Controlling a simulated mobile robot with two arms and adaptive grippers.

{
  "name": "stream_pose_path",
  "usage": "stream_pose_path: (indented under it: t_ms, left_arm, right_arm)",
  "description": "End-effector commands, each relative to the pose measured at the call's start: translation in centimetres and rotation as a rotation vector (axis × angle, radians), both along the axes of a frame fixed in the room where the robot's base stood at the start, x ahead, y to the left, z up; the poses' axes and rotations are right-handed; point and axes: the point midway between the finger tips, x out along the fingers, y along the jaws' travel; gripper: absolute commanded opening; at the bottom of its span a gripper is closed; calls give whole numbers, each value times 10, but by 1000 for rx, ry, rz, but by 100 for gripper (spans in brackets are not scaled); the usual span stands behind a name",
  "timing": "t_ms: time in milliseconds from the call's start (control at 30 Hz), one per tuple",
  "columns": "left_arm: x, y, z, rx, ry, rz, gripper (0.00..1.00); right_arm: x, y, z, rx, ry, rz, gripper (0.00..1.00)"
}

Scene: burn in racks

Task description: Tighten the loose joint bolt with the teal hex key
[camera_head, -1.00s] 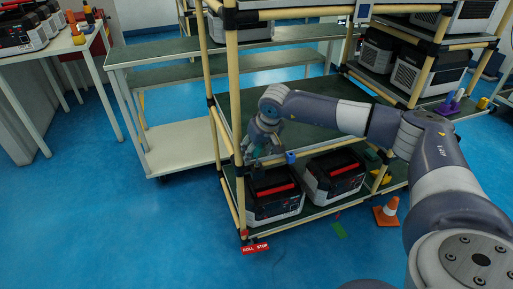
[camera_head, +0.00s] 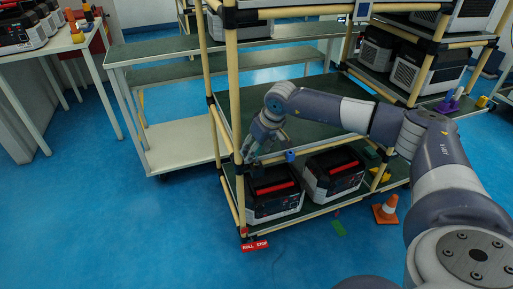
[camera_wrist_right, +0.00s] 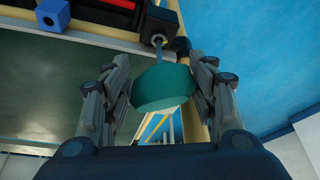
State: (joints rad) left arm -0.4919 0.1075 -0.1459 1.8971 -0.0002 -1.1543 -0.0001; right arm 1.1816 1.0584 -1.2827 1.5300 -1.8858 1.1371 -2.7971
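The teal hex key (camera_wrist_right: 165,88) is between the fingers of my right gripper (camera_wrist_right: 166,85) in the right wrist view. Both fingers press against the sides of its thick handle. Its thin grey shaft points away to a dark round bolt head (camera_wrist_right: 158,39) at the rack's joint; the tip appears to meet it, but I cannot tell how deeply it is seated. In the head view my right gripper (camera_head: 254,150) is at the front left post of the rack (camera_head: 235,110), above the lower shelf. The key is mostly hidden there. My left gripper is not in view.
Two black and white units with red handles (camera_head: 275,196) (camera_head: 334,172) sit on the lower shelf. A blue block (camera_head: 290,156) is on the front rail. An orange cone (camera_head: 387,209) stands on the floor at right. A grey shelf cart (camera_head: 180,147) stands at left.

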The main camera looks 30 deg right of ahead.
Motion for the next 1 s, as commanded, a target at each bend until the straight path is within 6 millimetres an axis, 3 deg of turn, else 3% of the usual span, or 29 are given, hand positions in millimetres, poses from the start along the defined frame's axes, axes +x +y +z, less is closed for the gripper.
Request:
stream_pose_path:
  t_ms: [133, 233, 667, 767, 1000]
  left_arm:
    - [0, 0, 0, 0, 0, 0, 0]
    - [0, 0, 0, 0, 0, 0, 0]
    - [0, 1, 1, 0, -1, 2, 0]
    - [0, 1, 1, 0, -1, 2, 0]
    - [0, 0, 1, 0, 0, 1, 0]
  right_arm:
    - [0, 0, 0, 0, 0, 0, 53]
    - [0, 0, 0, 0, 0, 0, 76]
    - [-1, 0, 4, 1, -1, -1, 77]
    - [-4, -1, 15, 1, -4, -1, 77]
    - [-24, -4, 61, -1, -5, 1, 77]
